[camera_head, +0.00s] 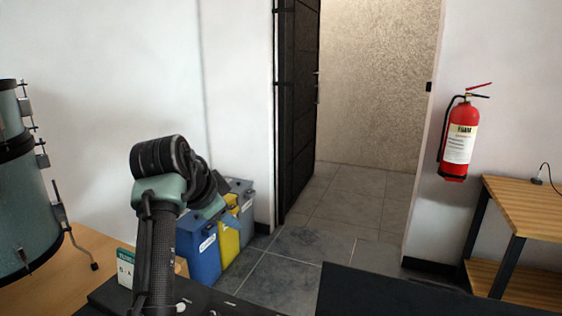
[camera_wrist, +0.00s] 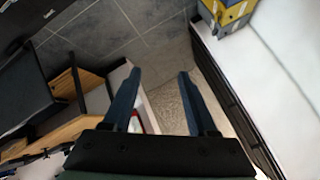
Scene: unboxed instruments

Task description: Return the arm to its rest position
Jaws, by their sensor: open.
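My gripper (camera_wrist: 157,78) is open in the wrist view, with its two dark fingers apart. Nothing is between the fingers, and floor tiles and a textured surface show behind them. In the head view my arm rises from the lower left of centre and bends at a round dark joint. The far part of the arm sits in front of the bins, and the gripper is hard to make out there. The arm is raised and holds nothing that I can see.
Blue (camera_head: 198,254), yellow (camera_head: 228,240) and grey bins stand by the wall behind my arm. A drum (camera_head: 28,210) is on a wooden table (camera_head: 88,270) at left. A dark door (camera_head: 297,110) stands open. Tiled floor (camera_head: 335,215) is clear.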

